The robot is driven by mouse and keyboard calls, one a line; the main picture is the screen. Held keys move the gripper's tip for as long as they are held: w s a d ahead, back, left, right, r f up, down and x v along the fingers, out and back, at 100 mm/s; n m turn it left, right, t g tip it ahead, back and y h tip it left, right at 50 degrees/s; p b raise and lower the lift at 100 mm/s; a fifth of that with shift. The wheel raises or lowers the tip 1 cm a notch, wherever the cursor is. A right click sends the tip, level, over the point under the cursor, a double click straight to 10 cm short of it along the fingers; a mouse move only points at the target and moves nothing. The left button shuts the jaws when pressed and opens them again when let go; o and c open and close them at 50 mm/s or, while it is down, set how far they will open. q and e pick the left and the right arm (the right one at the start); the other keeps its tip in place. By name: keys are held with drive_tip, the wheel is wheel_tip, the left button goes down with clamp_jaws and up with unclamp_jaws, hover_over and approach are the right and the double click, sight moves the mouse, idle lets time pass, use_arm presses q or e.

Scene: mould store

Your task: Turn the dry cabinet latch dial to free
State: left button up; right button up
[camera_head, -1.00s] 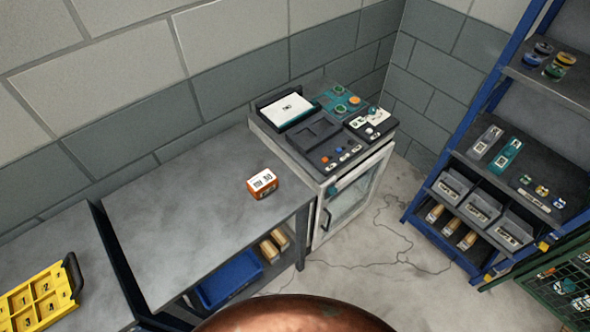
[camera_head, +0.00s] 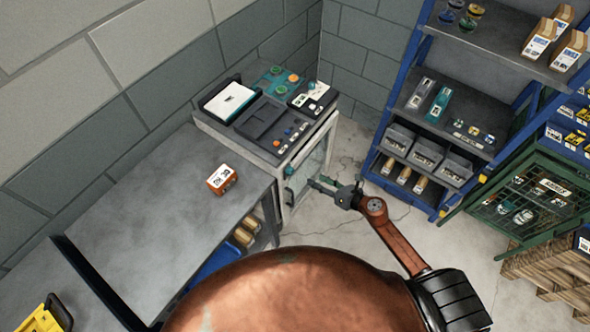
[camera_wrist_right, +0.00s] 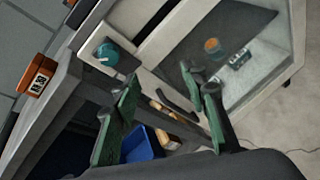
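The dry cabinet (camera_head: 208,122) stands at the end of the grey bench, with a glass door in its front. Its latch dial (camera_wrist_right: 108,52) is a round teal knob on a pale plate at the door's upper corner in the right wrist view; it is small in the head view (camera_head: 289,170). I cannot read which mark it points to. My right gripper (camera_head: 318,184) is in front of the cabinet door. In the right wrist view its two green-padded fingers (camera_wrist_right: 163,82) are wide apart and empty, with the dial beyond them to the upper left. My left gripper is not in view.
A dark door handle (camera_wrist_right: 178,104) lies beyond the fingers. An orange box (camera_head: 221,179) sits on the bench (camera_head: 150,215). A blue-framed shelf (camera_head: 425,120) and a green mesh cage (camera_head: 520,200) stand right. The floor between is clear.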

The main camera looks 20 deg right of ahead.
sight(292, 172)
drive_tip(key=a+r+n+g+y, duration=0.1)
drive_tip(key=a+r+n, duration=0.3)
drive_tip(key=r+n, duration=0.3)
drive_tip(key=x, duration=0.7)
drive_tip(key=shift+s+a+f+p, duration=0.15)
drive_tip(key=shift+a+f+p, duration=0.25)
drive_tip(key=shift+a, duration=0.05)
drive_tip(key=c, duration=0.9)
